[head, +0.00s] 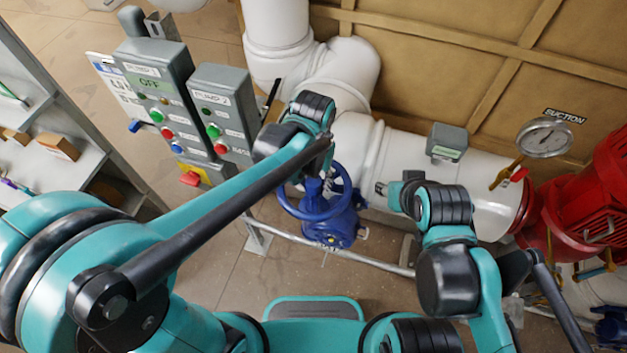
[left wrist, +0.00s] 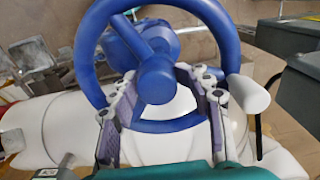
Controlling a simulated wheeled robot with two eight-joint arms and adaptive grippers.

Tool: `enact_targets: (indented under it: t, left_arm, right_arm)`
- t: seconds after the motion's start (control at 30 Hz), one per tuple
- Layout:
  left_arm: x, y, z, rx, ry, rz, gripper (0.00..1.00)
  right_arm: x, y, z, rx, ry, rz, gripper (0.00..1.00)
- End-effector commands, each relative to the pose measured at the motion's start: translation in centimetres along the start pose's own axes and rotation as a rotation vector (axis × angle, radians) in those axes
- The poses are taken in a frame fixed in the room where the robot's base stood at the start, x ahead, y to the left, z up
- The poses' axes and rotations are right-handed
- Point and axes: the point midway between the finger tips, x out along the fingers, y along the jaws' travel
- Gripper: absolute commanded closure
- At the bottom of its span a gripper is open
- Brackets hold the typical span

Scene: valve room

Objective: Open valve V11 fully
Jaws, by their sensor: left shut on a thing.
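The blue valve has a round handwheel (head: 344,207) on a blue body (head: 331,230), in the middle of the head view. No tag reading V11 is legible on it. My left gripper (head: 317,162) reaches down to the wheel from above and is mostly hidden by my arm. In the left wrist view the gripper (left wrist: 160,88) has its two fingers either side of the wheel's hub and spokes, within the rim (left wrist: 84,58), shut on the handwheel. My right gripper (head: 388,189) is to the right of the wheel, apart from it; its jaw opening is unclear.
A white pipe (head: 385,150) runs behind the valve to a red pump (head: 590,195). A pressure gauge (head: 545,138) stands at right. Grey pump control boxes (head: 222,115) stand close to the left of my left gripper. A shelf (head: 35,150) is far left. A rail (head: 365,261) runs below the valve.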

Motion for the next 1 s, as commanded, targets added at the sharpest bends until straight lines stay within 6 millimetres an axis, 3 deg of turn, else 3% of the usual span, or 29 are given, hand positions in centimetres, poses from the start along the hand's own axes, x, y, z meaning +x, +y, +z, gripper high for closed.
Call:
enact_targets:
  t: [0.3, 0.63, 1.0]
  left_arm:
    - [0.24, 0.35, 0.33, -0.483, -0.009, 0.007, 0.86]
    - [0.19, 0.36, 0.22, -0.763, -0.008, 0.007, 0.86]
    - [0.14, 0.35, 0.08, -1.322, -0.007, 0.007, 0.86]
  right_arm:
    - [0.14, 0.0, 0.1, 0.0, 0.0, 0.0, 0.6]
    - [0.16, 0.0, 0.11, 0.0, 0.0, 0.0, 0.6]
    - [0.2, 0.0, 0.14, 0.0, 0.0, 0.0, 0.6]
